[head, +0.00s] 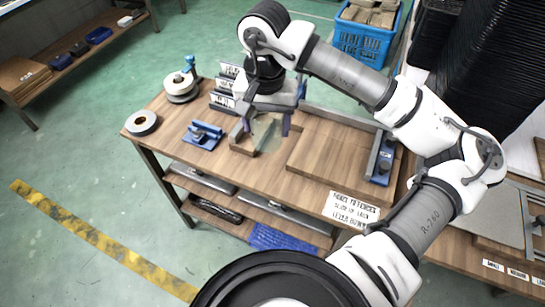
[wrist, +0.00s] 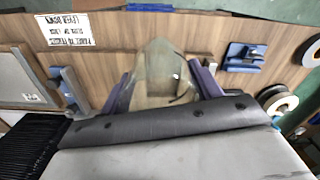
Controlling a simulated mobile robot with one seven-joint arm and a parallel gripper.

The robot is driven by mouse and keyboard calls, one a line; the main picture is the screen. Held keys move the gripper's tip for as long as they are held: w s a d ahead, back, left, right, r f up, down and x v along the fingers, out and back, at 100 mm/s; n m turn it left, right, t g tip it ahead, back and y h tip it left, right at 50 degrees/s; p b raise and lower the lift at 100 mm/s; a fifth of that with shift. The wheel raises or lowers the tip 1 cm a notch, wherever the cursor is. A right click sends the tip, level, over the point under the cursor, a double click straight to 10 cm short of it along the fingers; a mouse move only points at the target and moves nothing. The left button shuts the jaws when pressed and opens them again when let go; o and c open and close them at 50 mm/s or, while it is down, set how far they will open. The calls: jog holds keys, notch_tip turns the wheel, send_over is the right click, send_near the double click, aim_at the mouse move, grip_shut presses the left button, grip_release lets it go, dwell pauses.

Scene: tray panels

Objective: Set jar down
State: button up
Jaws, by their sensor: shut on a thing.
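My gripper (head: 266,124) hangs over the left part of the wooden workbench (head: 310,185), pointing down. Its purple fingers are shut on a clear glass jar (head: 267,136), which is faint in the head view. In the wrist view the jar (wrist: 160,72) shows between the two fingers, with wood grain showing through it. I cannot tell whether the jar's base touches the wood below it.
A raised wooden board (head: 345,150) lies right of the jar. A blue clamp-like fixture (head: 203,134), tape rolls (head: 141,123) and labelled upright holders (head: 226,90) stand to the left. A metal bracket with a blue base (head: 381,160) stands at the right.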

notch_tip(320, 180, down, 13)
jog(key=p, duration=0.2)
jog(key=shift+p, duration=0.3)
jog(key=shift+f, duration=0.3)
jog(key=shift+f+b, duration=0.2)
jog(key=shift+b, duration=0.15)
jog(key=o, duration=1.2)
jog(key=shift+c, duration=0.2)
jog(key=shift+r, duration=0.1)
